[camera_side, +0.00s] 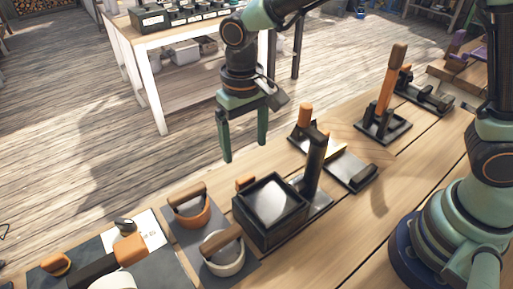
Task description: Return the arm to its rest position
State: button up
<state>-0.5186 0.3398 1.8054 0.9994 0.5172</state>
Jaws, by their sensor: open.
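My gripper (242,140) hangs from my green and dark arm near the upper middle of the side view. Its two green fingers point down and stand apart, with nothing visible between them. In the picture it appears above and behind a black square box (270,232) with a pale inside, at the far edge of the wooden table. It appears apart from everything on the table.
Wood-handled round tools (222,252) lie on dark mats at lower left. A white-legged bench (158,110) stands behind. Plank floor lies between.

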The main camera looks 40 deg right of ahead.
jog(key=shift+r, duration=0.35)
jog(key=w+d+r+n+t, duration=0.2)
jog(key=d+r+n, duration=0.15)
jog(key=d, duration=1.05)
jog(key=s+d+r+m+t, duration=0.3)
jog(key=s+d+r, duration=0.3)
jog(key=s, duration=0.3)
jog(key=shift+s+d+r+t, duration=0.25)
jog(key=shift+r+t, duration=0.05)
jog(key=shift+m, duration=0.25)
jog(key=shift+c, duration=0.3)
